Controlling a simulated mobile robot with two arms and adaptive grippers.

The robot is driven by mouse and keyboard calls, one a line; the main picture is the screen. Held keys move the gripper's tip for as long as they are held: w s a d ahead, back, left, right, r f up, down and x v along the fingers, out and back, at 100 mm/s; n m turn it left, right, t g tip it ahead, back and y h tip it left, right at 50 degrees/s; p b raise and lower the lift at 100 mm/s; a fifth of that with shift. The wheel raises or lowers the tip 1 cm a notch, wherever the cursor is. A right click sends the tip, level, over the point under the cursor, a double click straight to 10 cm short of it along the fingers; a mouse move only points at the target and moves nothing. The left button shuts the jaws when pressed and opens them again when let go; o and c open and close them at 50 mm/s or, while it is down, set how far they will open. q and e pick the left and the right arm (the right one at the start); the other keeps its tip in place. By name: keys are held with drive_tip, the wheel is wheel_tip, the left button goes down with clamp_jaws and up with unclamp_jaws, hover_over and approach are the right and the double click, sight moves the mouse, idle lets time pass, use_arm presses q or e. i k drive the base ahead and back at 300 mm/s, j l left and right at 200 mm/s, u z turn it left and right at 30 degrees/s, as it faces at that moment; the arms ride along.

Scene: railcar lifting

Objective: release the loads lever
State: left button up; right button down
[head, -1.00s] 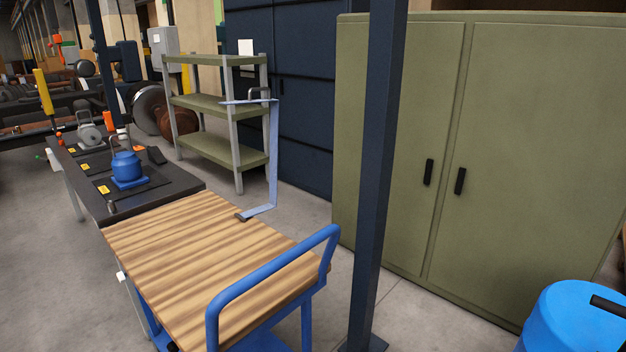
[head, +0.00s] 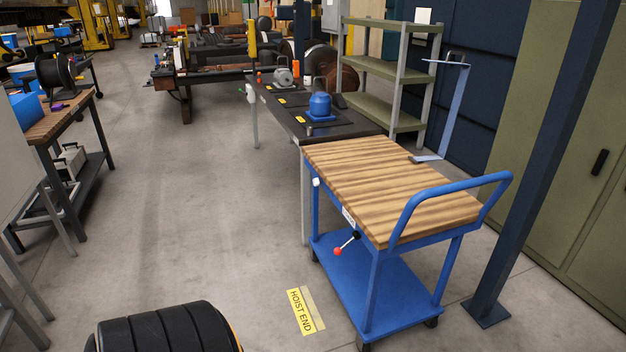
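A lever with a red knob (head: 338,251) and a dark pivot end sticks out from the near side of a blue cart (head: 389,278), below its striped wooden top (head: 390,185). A small white label (head: 348,217) is on the cart frame just above the lever. I cannot read the label. Neither of my grippers shows in the head view, so I cannot see whether they hold anything.
A dark blue post (head: 530,170) stands right of the cart. A dark bench (head: 335,127) with a blue device (head: 320,106) adjoins it behind. A yellow "HOIST END" floor sign (head: 305,312) lies in front. A workbench (head: 60,122) stands left. The floor between is clear.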

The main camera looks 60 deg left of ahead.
sight(356, 235)
drive_tip(key=k+u, duration=0.1)
drive_tip(key=u, duration=0.9)
drive_tip(key=k+u, duration=0.15)
drive_tip(key=u, duration=0.3)
